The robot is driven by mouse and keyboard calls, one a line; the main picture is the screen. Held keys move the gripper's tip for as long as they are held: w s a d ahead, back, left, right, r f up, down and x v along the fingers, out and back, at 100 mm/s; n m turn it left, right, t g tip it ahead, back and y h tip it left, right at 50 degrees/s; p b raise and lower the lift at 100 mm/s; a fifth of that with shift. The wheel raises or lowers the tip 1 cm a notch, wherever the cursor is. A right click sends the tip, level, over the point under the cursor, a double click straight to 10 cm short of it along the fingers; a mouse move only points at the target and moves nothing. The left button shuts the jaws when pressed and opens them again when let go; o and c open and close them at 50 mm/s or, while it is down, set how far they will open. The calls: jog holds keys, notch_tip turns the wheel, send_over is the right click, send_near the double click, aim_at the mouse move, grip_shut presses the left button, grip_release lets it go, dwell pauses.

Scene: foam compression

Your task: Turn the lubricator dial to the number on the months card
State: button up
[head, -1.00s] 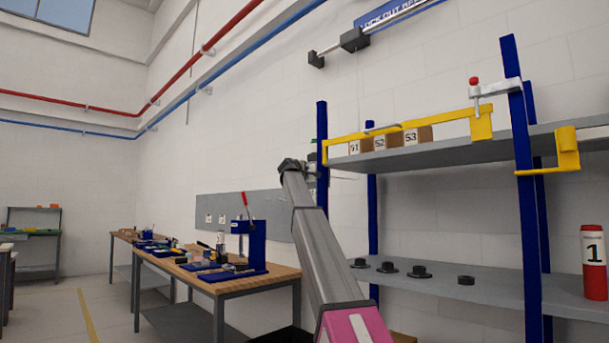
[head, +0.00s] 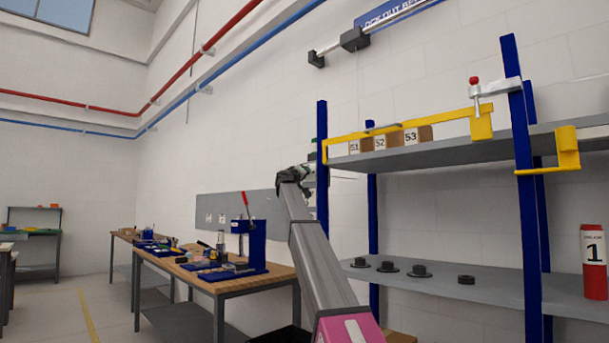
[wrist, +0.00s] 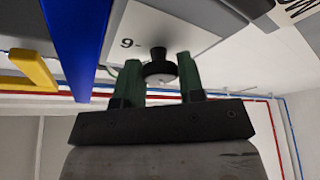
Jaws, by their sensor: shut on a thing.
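My gripper (wrist: 161,78) has two dark green fingers, one on each side of a small black dial (wrist: 160,70) with a narrower black stem behind it. The fingers are shut on the dial. The dial stands in front of a pale grey panel (wrist: 190,22), where a black "9" with a short line shows just left of the dial. Other markings around the dial are hidden or out of view. In the head view my gripper (head: 309,172) is at the end of the raised arm, beside the shelf's left blue post, and the dial is hidden there. I cannot make out the months card.
A blue post (wrist: 78,40) stands close left of my gripper in the wrist view. The shelf rack's yellow bar (head: 400,133) and boxes marked 51, 52 and 53 are to the right. A workbench (head: 205,283) with a press stands at the left.

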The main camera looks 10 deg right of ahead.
jog(key=shift+w+a+m+g+h, duration=0.1)
jog(key=shift+m+g+h, duration=0.55)
jog(key=shift+m, duration=1.15)
jog(key=shift+s+d+m+g+h, duration=0.1)
jog(key=shift+m+g+h, duration=0.5)
jog(key=shift+m, duration=1.2)
jog(key=shift+w+a+m+g+h, duration=0.1)
jog(key=shift+m+g+h, duration=0.25)
jog(key=shift+m+h, duration=1.05)
jog(key=shift+m+y, duration=0.25)
jog(key=shift+m, duration=0.45)
jog(key=o, duration=0.9)
jog(key=v, duration=1.1)
